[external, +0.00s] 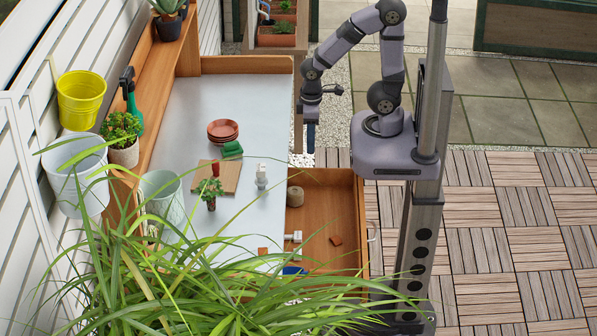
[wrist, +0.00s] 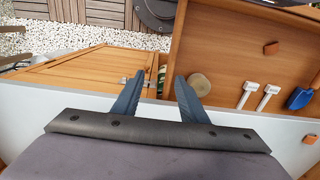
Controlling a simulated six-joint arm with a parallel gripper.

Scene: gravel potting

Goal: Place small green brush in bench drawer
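A small green block-shaped thing (external: 232,149), which looks like the green brush, lies on the grey bench top beside the stacked terracotta saucers; its bristles cannot be made out. The wooden bench drawer (external: 336,200) is pulled open at the front of the bench, and it shows at the right of the wrist view (wrist: 230,55). My gripper (external: 310,143) hangs fingers down beyond the front edge of the bench, to the right of the brush and above the drawer's far end. In the wrist view my gripper's fingers (wrist: 158,76) are apart, with nothing held between them.
The drawer holds a twine roll (wrist: 199,84), two white labels (wrist: 249,94), a blue scoop (wrist: 299,98) and a terracotta piece (wrist: 271,48). On the bench stand saucers (external: 222,131), a wooden board (external: 229,183), a small plant (external: 210,189) and a pale bucket (external: 161,200). Grass leaves cover the near end.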

